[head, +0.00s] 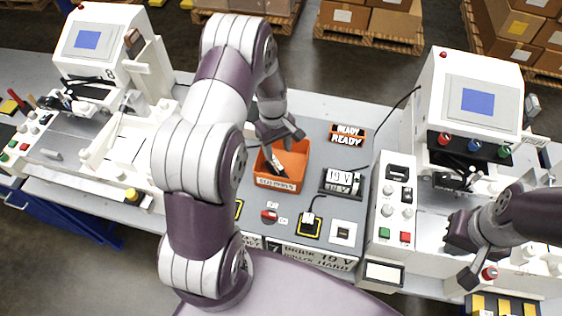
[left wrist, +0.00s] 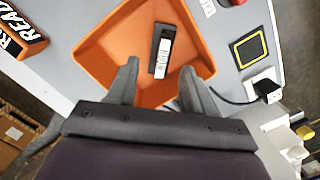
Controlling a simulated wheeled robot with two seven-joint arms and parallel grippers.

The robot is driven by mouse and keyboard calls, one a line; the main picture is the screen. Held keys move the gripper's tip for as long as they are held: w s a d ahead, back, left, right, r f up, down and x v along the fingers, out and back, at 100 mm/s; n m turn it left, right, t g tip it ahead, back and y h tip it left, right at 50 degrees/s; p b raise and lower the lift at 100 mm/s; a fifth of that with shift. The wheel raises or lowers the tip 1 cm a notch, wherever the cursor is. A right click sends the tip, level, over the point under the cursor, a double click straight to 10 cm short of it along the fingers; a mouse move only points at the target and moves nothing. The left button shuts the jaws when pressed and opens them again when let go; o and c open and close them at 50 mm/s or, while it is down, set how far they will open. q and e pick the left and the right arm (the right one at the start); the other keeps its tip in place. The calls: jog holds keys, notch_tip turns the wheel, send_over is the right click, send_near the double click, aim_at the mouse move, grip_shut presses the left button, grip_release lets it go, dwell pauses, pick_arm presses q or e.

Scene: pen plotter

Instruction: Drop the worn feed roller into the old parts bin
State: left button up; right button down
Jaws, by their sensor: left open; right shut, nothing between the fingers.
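The orange open-topped bin (head: 292,183) stands on the grey table in the middle, a lettered label on its front; its bare floor and walls show in the left wrist view (left wrist: 103,52). A dark bar-shaped piece with a white lettered face (left wrist: 161,52) lies inside it, apparently the worn feed roller; it also shows in the head view (head: 277,162). My left gripper (head: 284,142) is open above the bin, and its fingers (left wrist: 158,75) are apart with nothing held between them. My right gripper (head: 464,262) is shut and empty over the right machine's front.
White machines with blue screens stand left (head: 95,40) and right (head: 478,102). Cartons on pallets stand behind.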

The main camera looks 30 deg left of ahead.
pick_arm(q)
notch_tip(320, 180, up, 12)
jog(key=a+b, duration=0.1)
jog(key=b, duration=0.1)
jog(key=shift+w+a+r, duration=0.2)
jog(key=shift+r, duration=0.05)
